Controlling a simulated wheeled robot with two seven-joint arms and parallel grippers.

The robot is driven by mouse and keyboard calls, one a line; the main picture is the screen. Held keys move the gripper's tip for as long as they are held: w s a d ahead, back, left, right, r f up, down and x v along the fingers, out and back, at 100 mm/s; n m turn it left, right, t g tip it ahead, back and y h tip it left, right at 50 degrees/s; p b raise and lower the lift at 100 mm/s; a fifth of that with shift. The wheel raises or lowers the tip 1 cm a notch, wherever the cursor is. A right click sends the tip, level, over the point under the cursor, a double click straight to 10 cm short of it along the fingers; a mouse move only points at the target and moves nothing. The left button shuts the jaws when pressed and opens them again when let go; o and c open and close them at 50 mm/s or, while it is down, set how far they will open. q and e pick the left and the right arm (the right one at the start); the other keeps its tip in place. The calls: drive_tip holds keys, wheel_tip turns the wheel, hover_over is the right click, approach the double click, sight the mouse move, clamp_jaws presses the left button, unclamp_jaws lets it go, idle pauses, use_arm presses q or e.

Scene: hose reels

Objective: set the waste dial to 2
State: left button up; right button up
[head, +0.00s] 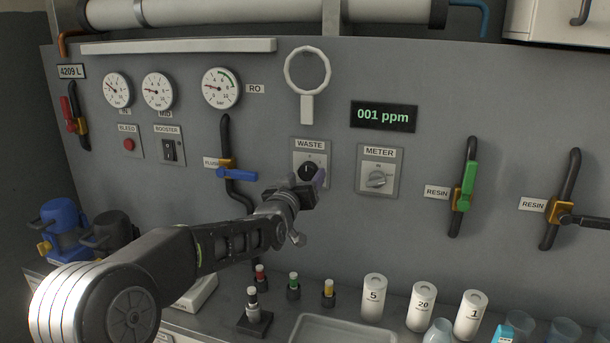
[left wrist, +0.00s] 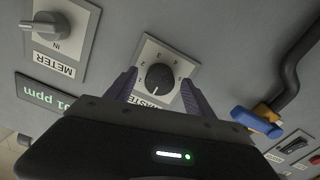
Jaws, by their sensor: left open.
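The waste dial (head: 308,169) is a round black knob on a pale plate under the WASTE label, on the grey panel. In the left wrist view the dial (left wrist: 160,77) appears upside down with small numbers around it, and I cannot read which number it points at. My left gripper (head: 303,183) is in front of the dial, its jaws open. In the left wrist view the purple fingers of the left gripper (left wrist: 159,79) stand apart on either side of the knob, with gaps to it. My right gripper is not in view.
The grey METER knob (head: 376,179) sits just right of the dial. A blue-handled flush valve (head: 236,174) is on its left. A display (head: 383,116) reads 001 ppm. Below, the counter holds small bottles, a tray (head: 343,329) and several white cylinders (head: 373,297).

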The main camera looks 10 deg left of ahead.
use_arm(q)
drive_tip(key=shift+w, duration=0.25)
clamp_jaws()
idle(0.6)
